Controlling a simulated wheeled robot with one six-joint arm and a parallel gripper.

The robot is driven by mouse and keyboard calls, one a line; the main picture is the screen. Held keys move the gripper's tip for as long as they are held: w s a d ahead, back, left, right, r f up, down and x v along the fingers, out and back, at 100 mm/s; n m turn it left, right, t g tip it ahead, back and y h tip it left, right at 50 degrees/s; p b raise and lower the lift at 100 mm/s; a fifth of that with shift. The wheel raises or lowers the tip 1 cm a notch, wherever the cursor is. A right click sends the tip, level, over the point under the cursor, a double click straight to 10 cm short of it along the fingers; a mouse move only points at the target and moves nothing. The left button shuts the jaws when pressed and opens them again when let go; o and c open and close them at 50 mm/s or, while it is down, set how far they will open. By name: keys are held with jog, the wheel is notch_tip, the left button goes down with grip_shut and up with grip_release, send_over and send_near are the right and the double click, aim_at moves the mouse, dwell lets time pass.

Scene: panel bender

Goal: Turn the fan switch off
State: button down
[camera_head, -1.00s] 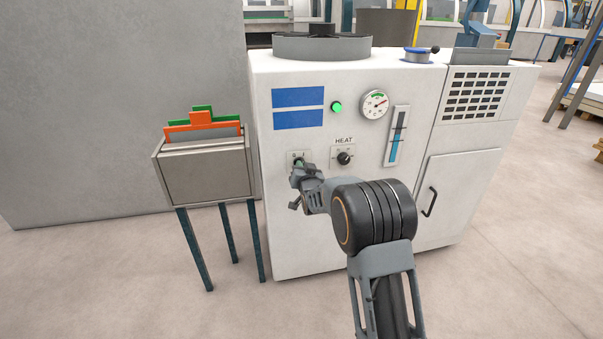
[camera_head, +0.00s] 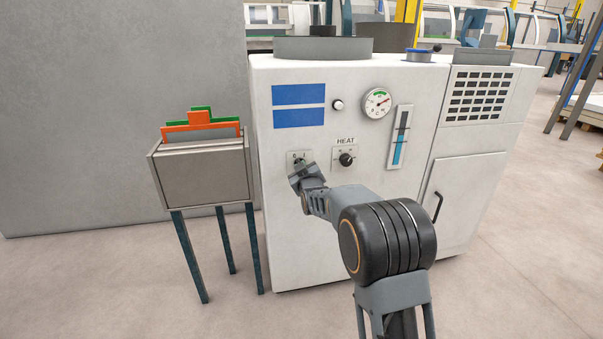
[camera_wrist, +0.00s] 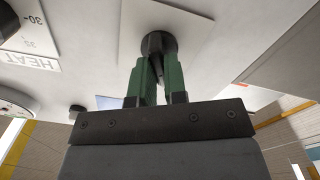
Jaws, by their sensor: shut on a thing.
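The fan switch is a dark knob (camera_wrist: 158,43) on a light plate, low on the left of the white machine's front; its plate marked 0 and I (camera_head: 298,156) shows in the head view. My gripper (camera_head: 302,167) is at this switch and covers most of the knob there. In the wrist view my gripper's green fingers (camera_wrist: 161,78) are closed on the knob, one on each side. The knob's exact pointing direction is hard to tell behind the fingers. The round indicator lamp (camera_head: 338,105) above is pale and unlit.
The HEAT knob (camera_head: 346,159) is just right of the switch. A dial gauge (camera_head: 377,103) and a blue level strip (camera_head: 399,137) are further right. A grey bin on legs (camera_head: 201,175) with orange and green pieces stands close on the left. The floor around is clear.

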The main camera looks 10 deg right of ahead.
jog(key=shift+n, duration=0.4)
jog(key=c, duration=1.2)
grip_release()
jog(key=shift+o, duration=0.2)
jog(key=s+p, duration=0.2)
jog(key=s, duration=1.2)
jog(key=shift+w, duration=0.1)
